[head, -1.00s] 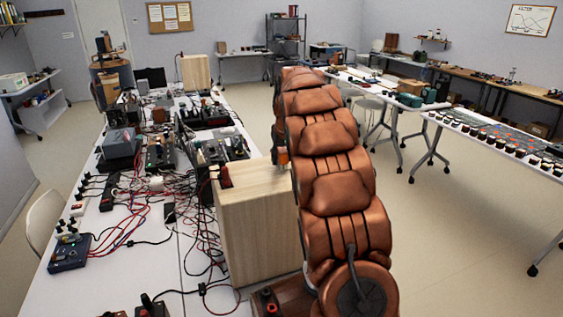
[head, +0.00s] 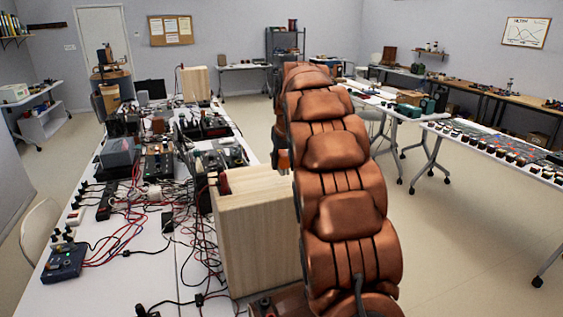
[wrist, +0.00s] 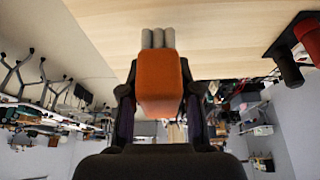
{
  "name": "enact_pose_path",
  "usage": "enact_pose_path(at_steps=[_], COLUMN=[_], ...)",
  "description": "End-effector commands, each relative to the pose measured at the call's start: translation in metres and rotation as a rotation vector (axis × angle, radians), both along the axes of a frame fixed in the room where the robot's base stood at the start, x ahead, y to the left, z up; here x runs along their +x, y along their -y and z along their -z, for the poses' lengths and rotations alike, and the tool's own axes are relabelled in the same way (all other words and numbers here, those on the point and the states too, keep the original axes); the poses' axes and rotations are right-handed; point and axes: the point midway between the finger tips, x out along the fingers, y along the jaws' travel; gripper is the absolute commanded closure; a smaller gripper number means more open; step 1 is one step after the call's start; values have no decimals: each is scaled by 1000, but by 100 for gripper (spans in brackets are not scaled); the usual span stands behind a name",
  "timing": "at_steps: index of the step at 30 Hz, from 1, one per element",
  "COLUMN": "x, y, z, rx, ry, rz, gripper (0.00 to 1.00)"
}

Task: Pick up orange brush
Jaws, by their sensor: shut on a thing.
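The orange brush (wrist: 160,85) is an orange block with several grey rounded ends (wrist: 158,38) at the wooden-surface side. My gripper (wrist: 160,100) has a dark finger on each side of the orange block and is shut on it. In the head view, a small part of the brush (head: 283,160) shows beside my copper-coloured arm, at the right edge of the pale wooden box (head: 258,230). My arm hides much of the gripper there. I cannot tell whether the grey ends touch the wood.
A red-and-black item (head: 224,184) is at the box's left top edge. The white table (head: 95,285) left of the box is crowded with cables and electronics. Another table with rows of knobs (head: 500,147) stands right. Open floor (head: 455,240) lies between them.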

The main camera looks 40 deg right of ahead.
Motion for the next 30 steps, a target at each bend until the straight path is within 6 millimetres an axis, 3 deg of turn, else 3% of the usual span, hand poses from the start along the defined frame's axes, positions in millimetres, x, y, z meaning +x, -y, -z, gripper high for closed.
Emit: enact_pose_path(at_steps=[18, 30], x=[-81, -107], y=[-45, -61], z=[-7, -11], rx=[-1, -1], ry=[3, 1], rz=[0, -1], gripper=[100, 100])
